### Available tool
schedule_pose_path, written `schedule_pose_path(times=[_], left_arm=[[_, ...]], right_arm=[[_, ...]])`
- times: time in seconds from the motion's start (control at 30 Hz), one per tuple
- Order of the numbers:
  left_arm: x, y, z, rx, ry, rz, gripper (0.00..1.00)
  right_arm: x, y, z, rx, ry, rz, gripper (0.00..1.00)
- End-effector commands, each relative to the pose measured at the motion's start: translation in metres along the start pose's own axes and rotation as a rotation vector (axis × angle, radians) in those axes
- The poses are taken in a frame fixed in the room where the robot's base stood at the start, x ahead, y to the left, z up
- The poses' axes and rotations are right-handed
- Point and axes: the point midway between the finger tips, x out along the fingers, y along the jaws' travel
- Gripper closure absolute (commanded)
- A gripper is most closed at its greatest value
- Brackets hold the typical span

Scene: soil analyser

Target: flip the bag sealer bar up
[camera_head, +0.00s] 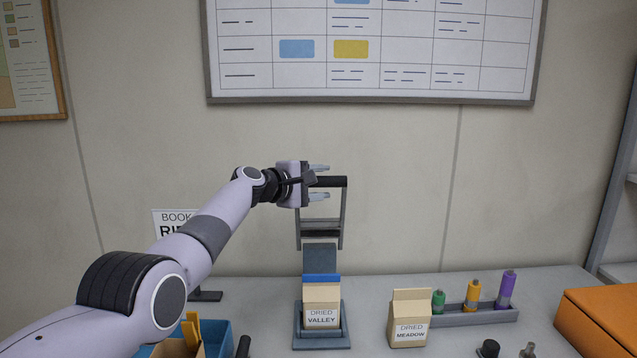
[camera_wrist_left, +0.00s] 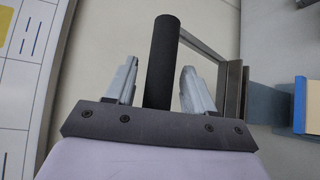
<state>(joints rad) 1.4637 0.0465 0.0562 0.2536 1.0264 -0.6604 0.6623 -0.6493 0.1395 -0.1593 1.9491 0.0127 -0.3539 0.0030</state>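The bag sealer (camera_head: 321,341) stands on the table with its bar frame (camera_head: 342,220) standing upright above the grey back post. A black handle (camera_head: 334,182) crosses the top of the frame; it also shows in the left wrist view (camera_wrist_left: 163,55). My left gripper (camera_head: 322,182) is at the handle. Its fingers are apart, one on each side of the handle, and the left wrist view shows gaps on both sides. A bag labelled Dried Valley (camera_head: 321,301), with a blue top edge, stands upright at the sealer's front. My right gripper is out of view.
A Dried Meadow bag (camera_head: 409,318) stands to the right. Behind it, a grey rack (camera_head: 453,317) holds green, orange and purple bottles. A blue bin (camera_head: 217,340) is at left below my arm. An orange case (camera_head: 600,318) sits at far right. The wall is behind the sealer.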

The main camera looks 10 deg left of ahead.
Motion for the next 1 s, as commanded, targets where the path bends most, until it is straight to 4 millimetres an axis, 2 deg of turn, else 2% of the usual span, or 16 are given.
schedule_pose_path(times=[0.37,0.6,1.0], left_arm=[[-0.003,0.001,-0.003,0.004,0.003,0.004,0.46],[-0.011,0.001,-0.007,0.002,0.007,0.008,0.46],[-0.029,-0.001,-0.001,0.004,0.000,0.002,0.46]], right_arm=[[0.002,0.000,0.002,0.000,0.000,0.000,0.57],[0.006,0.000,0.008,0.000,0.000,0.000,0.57],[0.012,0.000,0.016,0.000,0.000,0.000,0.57]])
